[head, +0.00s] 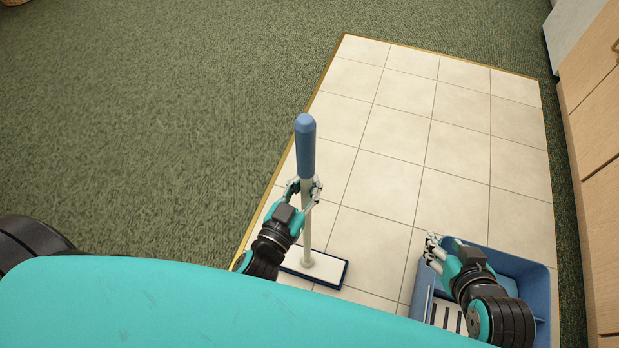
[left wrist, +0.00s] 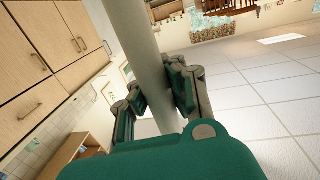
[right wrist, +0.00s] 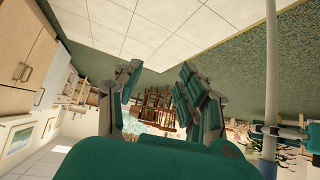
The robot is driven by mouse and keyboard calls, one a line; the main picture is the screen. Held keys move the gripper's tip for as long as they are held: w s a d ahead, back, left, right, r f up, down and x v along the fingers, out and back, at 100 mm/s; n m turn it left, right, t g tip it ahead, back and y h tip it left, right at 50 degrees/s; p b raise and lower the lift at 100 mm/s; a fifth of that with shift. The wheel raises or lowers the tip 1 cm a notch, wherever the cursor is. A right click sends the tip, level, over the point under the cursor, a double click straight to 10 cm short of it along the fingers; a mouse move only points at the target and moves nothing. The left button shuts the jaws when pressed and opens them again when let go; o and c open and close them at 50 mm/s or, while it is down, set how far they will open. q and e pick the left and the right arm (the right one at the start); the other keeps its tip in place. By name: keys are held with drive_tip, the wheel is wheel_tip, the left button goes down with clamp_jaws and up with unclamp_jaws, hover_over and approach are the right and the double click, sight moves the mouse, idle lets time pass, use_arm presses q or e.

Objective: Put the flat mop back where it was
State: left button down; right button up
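The flat mop (head: 307,225) stands nearly upright on the tiles. It has a blue grip at the top, a pale pole and a flat white head with a dark blue edge. My left gripper (head: 304,188) is closed around the pole just below the blue grip. In the left wrist view the pole (left wrist: 140,50) passes between the fingers, which press close on both sides. My right gripper (head: 433,247) is open and empty, above the left edge of the blue bucket (head: 540,290). The right wrist view shows its fingers (right wrist: 155,85) apart with nothing between them.
The blue bucket, with a slotted grey part (head: 447,316), stands at the lower right, partly hidden by my right arm. Wooden cabinets (head: 598,130) line the right side. The tiled floor (head: 430,120) ahead is clear, as is the green carpet (head: 160,110) on the left.

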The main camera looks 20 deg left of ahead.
drive_tip(key=shift+r, duration=0.1)
use_arm(q)
drive_tip(key=c, duration=2)
unclamp_jaws()
drive_tip(key=shift+f, duration=0.2)
drive_tip(key=shift+c, duration=0.2)
drive_tip(key=o, duration=0.6)
drive_tip(key=shift+c, duration=0.2)
use_arm(e)
drive_tip(key=shift+w+a+r+t, duration=0.1)
drive_tip(key=shift+w+r+t, duration=0.2)
drive_tip(key=shift+w, duration=0.05)
use_arm(q)
drive_tip(key=shift+r, duration=0.1)
